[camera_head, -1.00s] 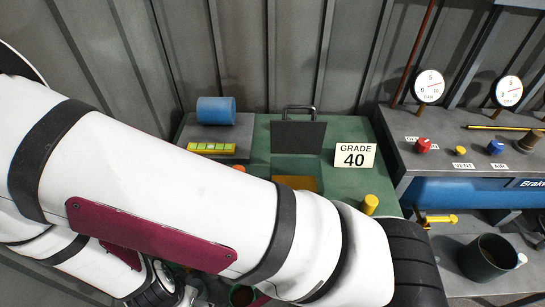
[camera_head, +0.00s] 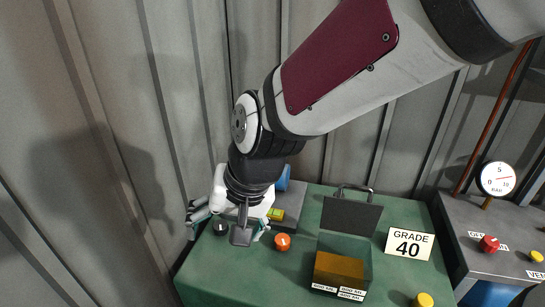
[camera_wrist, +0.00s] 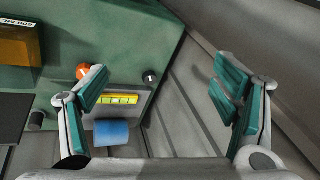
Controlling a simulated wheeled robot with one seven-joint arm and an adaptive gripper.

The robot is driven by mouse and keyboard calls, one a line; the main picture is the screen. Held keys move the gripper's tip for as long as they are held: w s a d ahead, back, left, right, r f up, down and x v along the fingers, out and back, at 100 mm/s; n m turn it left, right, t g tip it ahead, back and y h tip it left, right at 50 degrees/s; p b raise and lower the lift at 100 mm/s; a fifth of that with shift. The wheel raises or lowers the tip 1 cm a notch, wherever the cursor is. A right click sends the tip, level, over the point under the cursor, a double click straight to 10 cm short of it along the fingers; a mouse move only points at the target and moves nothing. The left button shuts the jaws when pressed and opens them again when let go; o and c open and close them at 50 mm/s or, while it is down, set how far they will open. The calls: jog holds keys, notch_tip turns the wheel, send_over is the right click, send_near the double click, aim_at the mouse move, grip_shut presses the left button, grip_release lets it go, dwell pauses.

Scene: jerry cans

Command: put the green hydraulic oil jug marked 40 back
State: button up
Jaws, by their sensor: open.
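I cannot make out a separate green jug marked 40 in the current views. A white sign reading GRADE 40 (camera_head: 409,243) stands on the green bench top (camera_head: 300,289). My gripper (camera_head: 232,226) is over the bench's left end, left of the box. In the wrist view my gripper (camera_wrist: 162,100) has its fingers wide apart with nothing between them.
An orange cap (camera_head: 282,242), black knob (camera_head: 220,227), yellow level (camera_head: 276,214) and blue cylinder (camera_head: 283,178) are near my gripper. A yellow knob (camera_head: 422,300) is at front right. A grey bench with a gauge (camera_head: 497,178) stands at right. Ribbed metal wall is behind.

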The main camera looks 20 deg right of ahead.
jog(key=s+d+r+n+t+h, duration=0.1)
jog(key=s+d+r, duration=0.3)
jog(key=d, duration=0.3)
jog(key=s+d+r+n+t+h, duration=0.1)
jog(key=s+d+r+h, duration=0.1)
jog(key=s+d+r, duration=0.3)
jog(key=d+r, duration=0.1)
jog(key=d, duration=0.1)
jog(key=shift+s+d+r+n, duration=0.2)
jog(key=shift+s+d+n, duration=0.1)
jog(key=shift+n, duration=0.1)
